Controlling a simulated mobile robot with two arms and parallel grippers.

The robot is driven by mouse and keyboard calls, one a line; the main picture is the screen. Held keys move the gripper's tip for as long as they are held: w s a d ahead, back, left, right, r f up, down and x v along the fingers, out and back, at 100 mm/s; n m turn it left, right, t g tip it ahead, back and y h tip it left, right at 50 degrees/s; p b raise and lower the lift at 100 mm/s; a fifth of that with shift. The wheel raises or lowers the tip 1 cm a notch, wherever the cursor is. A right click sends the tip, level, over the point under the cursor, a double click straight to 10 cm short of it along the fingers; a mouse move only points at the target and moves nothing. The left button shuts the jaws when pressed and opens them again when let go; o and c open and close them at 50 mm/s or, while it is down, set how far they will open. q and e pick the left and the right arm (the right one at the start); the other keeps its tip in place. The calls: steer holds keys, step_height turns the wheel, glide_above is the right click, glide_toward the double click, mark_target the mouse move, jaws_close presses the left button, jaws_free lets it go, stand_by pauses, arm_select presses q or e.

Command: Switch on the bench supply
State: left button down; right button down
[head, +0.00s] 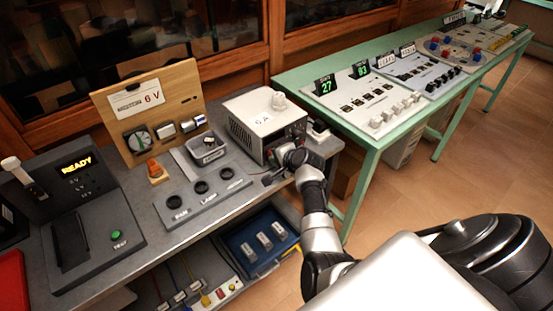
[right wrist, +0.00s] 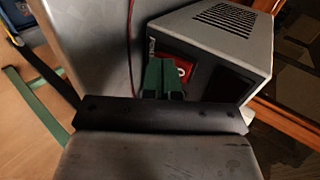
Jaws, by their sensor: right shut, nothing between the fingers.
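The bench supply is a light grey box (head: 262,116) with a vented side and a "5 A" label, at the right end of the grey bench. In the right wrist view its casing (right wrist: 222,38) fills the upper right. A red switch with a white mark (right wrist: 182,70) shows on its dark front face. My right gripper (head: 283,156) is at that front face, hiding part of it in the head view. Its green fingers (right wrist: 162,78) are shut and empty, overlapping the left part of the switch in the picture. I cannot tell whether they touch it.
A wooden "6 V" panel (head: 178,84), a grey tray (head: 208,150) and a strip with round sockets (head: 203,200) lie left of the supply. A "READY" unit (head: 73,190) stands far left. A green table (head: 367,139) is to the right. A red wire (right wrist: 131,30) runs near the fingers.

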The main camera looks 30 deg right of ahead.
steer(key=shift+f, duration=0.1)
steer(key=shift+w+f+b, duration=0.1)
steer(key=shift+f+b, duration=0.1)
steer(key=shift+b, duration=0.3)
steer(key=shift+t+b, duration=0.4)
steer(key=shift+b, duration=0.05)
steer(key=shift+r, duration=0.25)
steer(key=shift+p, duration=0.3)
steer(key=shift+r, duration=0.15)
steer(key=shift+w+r+p, duration=0.2)
steer(key=shift+r+p, duration=0.35)
steer(key=shift+p, duration=0.25)
steer(key=shift+r, duration=0.25)
